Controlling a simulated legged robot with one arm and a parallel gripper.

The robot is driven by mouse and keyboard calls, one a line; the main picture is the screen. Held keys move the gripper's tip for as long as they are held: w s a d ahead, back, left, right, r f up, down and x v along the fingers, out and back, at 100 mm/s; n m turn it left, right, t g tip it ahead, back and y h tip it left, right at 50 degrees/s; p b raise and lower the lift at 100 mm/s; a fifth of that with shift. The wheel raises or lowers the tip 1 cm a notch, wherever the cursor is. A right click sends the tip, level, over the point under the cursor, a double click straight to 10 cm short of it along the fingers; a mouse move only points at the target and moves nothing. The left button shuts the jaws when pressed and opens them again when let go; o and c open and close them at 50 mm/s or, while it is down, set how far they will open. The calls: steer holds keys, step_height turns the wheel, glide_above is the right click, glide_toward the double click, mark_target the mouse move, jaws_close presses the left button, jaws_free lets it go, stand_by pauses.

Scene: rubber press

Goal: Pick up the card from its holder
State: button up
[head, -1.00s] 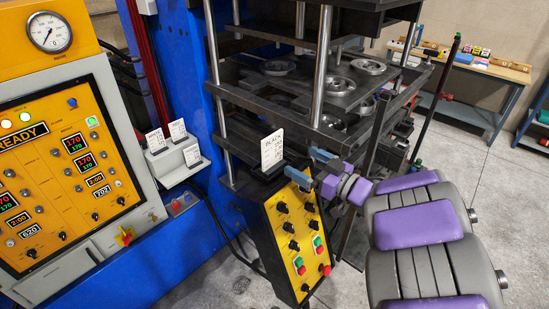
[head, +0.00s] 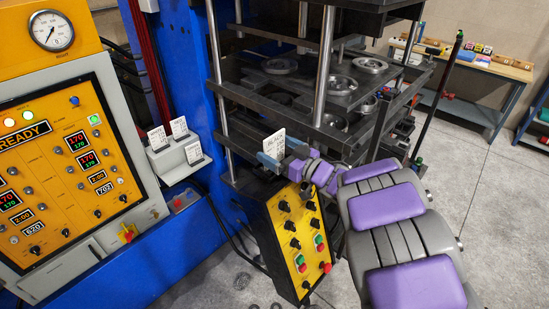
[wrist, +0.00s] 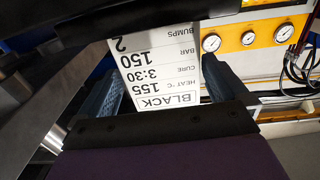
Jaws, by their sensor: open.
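The white card (head: 274,143) stands upright above the yellow control box, its holder mostly hidden behind my gripper. In the wrist view the card (wrist: 158,62) shows upside-down print reading BLACK, HEAT, CURE, BAR and BUMPS. My gripper (head: 272,157) is at the card's lower part in the head view. In the wrist view its two blue fingers (wrist: 160,85) stand on either side of the card, open, with the card between them. I cannot tell whether either finger touches it.
The yellow control box (head: 298,245) with knobs and buttons is just below my gripper. The press (head: 300,95) with its metal plates stands close behind. A grey rack (head: 178,158) with several white cards is at the left, on the blue frame.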

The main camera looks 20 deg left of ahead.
steer(key=c, duration=0.9)
steer(key=shift+o, duration=0.2)
steer(key=shift+r, duration=0.1)
